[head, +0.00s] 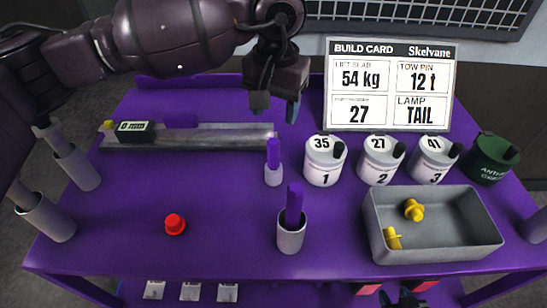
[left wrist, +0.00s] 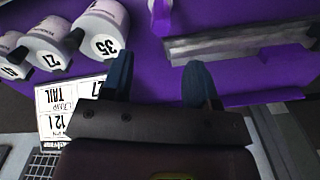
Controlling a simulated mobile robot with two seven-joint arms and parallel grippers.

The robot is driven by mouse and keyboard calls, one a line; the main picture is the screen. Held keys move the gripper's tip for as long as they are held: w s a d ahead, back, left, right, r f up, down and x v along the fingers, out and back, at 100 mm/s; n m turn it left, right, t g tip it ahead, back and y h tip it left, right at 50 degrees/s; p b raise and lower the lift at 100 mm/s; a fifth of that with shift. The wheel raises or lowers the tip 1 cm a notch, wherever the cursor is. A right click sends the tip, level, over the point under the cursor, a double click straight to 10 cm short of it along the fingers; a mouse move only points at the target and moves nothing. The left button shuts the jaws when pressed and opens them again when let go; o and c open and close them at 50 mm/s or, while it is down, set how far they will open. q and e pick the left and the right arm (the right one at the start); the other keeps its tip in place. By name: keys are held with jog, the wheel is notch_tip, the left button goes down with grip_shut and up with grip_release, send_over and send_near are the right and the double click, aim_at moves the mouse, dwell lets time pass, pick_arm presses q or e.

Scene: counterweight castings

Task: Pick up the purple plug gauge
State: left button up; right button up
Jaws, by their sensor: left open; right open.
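Two upright purple handles show in the head view, each in or on a grey cylindrical base. The smaller purple one (head: 273,153) stands left of the can marked 35. The larger purple one (head: 294,203) stands nearer the front edge. I cannot tell for sure which is the plug gauge. My left gripper (head: 276,105) is open and empty, above and behind the smaller one; its fingers show in the left wrist view (left wrist: 158,82), with a purple and grey piece (left wrist: 162,14) at the top edge. My right gripper (head: 401,297) is open at the bottom edge, partly cut off.
Several marked cans (head: 325,172) and a dark green can (head: 489,160) stand on the right. A grey tray (head: 482,238) holds yellow pieces. A metal rail (head: 215,139) lies behind, a build card (head: 390,85) stands at the back. A red knob (head: 175,224) sits front left amid free room.

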aim_at(274, 152)
pick_arm(q)
notch_tip(274, 152, down, 5)
jog(key=shift+f, duration=0.15)
jog(key=f, duration=0.4)
jog(key=shift+s+a+f, duration=0.15)
jog(key=shift+s+f, duration=0.1)
jog(key=shift+s, duration=0.15)
jog(key=shift+f, duration=0.45)
jog(key=c, duration=0.9)
notch_tip(274, 152, up, 20)
jog(key=shift+r+p, duration=0.1)
jog(key=shift+p, duration=0.2)
jog(key=shift+c, duration=0.2)
